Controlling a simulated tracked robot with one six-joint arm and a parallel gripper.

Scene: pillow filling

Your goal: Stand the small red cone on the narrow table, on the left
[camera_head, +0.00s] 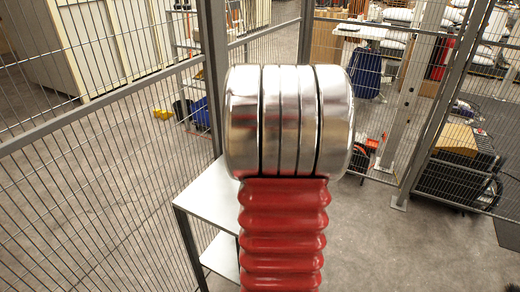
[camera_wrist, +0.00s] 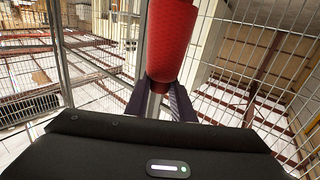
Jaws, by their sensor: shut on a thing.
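The small red cone (camera_wrist: 170,40) shows at the top middle of the wrist view. My gripper (camera_wrist: 158,102) is shut on its narrower lower end, between two dark fingers. The cone widens upward, and its far end is cut off by the frame. The narrow table (camera_head: 205,196) stands left of the middle in the head view, with a white top and dark legs. My own arm covers its right part. The cone and my gripper do not show in the head view, so their distance from the table cannot be told.
Wire mesh fence (camera_head: 100,150) runs along the left and back, close behind the table. The table has a lower white shelf (camera_head: 222,256). The visible part of its top is bare. The grey floor (camera_head: 400,250) right of my arm is clear.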

